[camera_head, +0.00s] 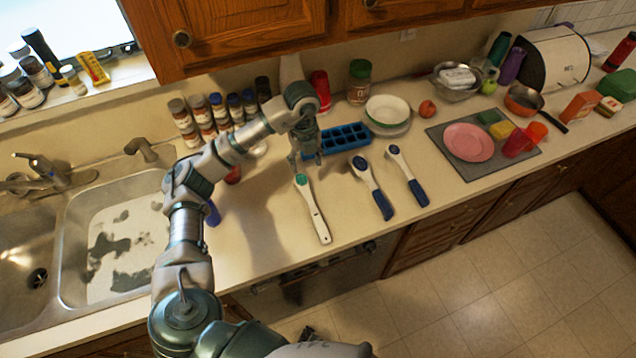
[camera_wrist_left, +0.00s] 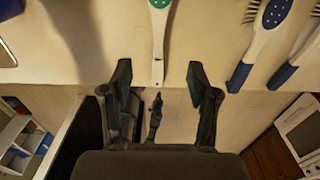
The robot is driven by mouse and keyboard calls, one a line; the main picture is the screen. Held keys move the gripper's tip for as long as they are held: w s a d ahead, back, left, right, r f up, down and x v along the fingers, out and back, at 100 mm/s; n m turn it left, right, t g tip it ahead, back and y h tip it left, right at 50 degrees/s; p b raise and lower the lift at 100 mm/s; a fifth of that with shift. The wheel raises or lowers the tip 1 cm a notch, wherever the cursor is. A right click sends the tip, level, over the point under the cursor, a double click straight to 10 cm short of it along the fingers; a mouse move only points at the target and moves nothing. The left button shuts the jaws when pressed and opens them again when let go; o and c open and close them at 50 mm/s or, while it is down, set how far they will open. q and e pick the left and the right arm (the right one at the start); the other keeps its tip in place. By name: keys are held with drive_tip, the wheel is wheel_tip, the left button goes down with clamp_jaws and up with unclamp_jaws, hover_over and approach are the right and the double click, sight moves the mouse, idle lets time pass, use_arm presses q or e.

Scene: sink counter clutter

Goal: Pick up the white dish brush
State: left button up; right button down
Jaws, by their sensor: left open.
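The white dish brush (camera_head: 316,218) lies on the counter, with a green round spot on its head and its long white handle towards the front edge. In the left wrist view, the white dish brush (camera_wrist_left: 158,50) shows at top centre, its handle end in line with the gap between my fingers. My left gripper (camera_head: 305,160) is open and empty above the counter, near the brush's green-spotted end. Its two dark fingers also show apart in the left wrist view (camera_wrist_left: 159,75). My right gripper is not in view.
Two blue-and-white brushes (camera_head: 372,187) (camera_head: 407,176) lie to the right. A blue ice tray (camera_head: 345,137) and stacked bowls (camera_head: 388,109) stand behind. Spice jars (camera_head: 198,118) are at back left, beside the sink (camera_head: 70,215). The counter between brush and sink is mostly clear.

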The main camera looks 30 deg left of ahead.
use_arm(q)
hover_over(308, 197)
drive_tip(key=f, duration=0.7)
drive_tip(key=shift+s+d+p, duration=0.15)
drive_tip(key=shift+s+p, duration=0.15)
drive_tip(key=shift+p, duration=0.05)
drive_tip(key=f, duration=0.3)
drive_tip(key=shift+w+f, duration=0.1)
drive_tip(key=shift+w, duration=0.3)
drive_tip(key=shift+a+f+p, duration=0.2)
drive_tip(key=shift+f, duration=0.35)
drive_tip(key=shift+a+f+p, duration=0.2)
drive_tip(key=shift+f, duration=0.3)
drive_tip(key=f, duration=0.3)
drive_tip(key=shift+d+f+p, duration=0.25)
drive_tip(key=shift+p, duration=0.05)
drive_tip(key=shift+d+f, duration=0.15)
drive_tip(key=shift+f, duration=0.1)
drive_tip(key=c, duration=1.1)
clamp_jaws()
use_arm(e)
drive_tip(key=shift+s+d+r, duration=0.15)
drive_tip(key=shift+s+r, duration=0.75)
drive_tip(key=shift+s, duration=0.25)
